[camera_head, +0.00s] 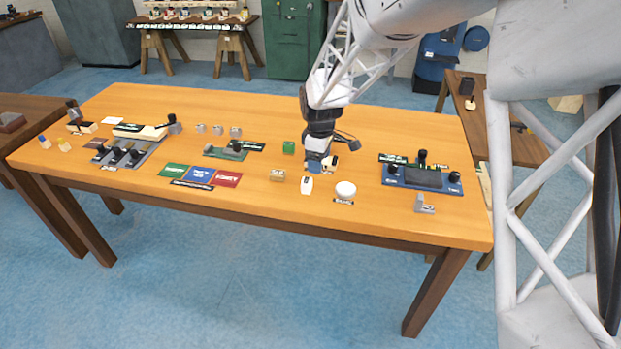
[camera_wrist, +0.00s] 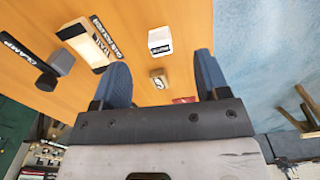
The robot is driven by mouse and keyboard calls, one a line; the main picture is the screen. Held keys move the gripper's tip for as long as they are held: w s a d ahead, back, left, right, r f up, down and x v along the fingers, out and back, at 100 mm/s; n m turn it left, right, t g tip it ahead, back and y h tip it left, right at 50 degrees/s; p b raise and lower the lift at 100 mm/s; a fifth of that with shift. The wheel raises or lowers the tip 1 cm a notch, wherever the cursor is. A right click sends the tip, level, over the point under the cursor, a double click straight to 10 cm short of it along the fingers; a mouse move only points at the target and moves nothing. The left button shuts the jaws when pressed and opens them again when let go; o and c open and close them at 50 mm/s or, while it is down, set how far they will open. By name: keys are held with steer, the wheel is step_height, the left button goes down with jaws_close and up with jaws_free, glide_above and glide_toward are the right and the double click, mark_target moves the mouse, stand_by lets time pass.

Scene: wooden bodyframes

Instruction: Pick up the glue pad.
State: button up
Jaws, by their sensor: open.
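My gripper (camera_head: 316,168) is over the front middle of the table, its fingers low near the tabletop. In the wrist view the two blue fingers (camera_wrist: 162,80) stand apart with nothing held between them. A small beige block with a dark face (camera_wrist: 85,46) lies beyond the left finger, beside a black label strip. It may be the glue pad, but the lettering is too blurred to be sure. In the head view this block (camera_head: 331,161) seems to be just right of the fingers, partly hidden by my gripper.
A white block (camera_head: 306,185), a tan block (camera_head: 277,175) and a white round piece (camera_head: 345,189) lie near the front edge. A black-handled tool (camera_head: 347,140) is behind my gripper. A blue fixture (camera_head: 422,176) stands to the right. Coloured cards (camera_head: 200,175) lie left.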

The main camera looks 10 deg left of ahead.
mark_target(307, 180)
steer(key=shift+n, duration=0.7)
steer(key=a+f, duration=0.1)
steer(key=a, duration=0.1)
steer(key=w+a+f, duration=0.1)
steer(key=f, duration=0.1)
steer(key=shift+w+a+f, duration=0.15)
steer(key=shift+a+f, duration=0.1)
steer(key=shift+a, duration=0.1)
steer(key=shift+f, duration=1.25)
steer(key=shift+a+f, duration=0.15)
steer(key=shift+f, duration=2.45)
steer(key=shift+c, duration=0.5)
steer(key=c, duration=1)
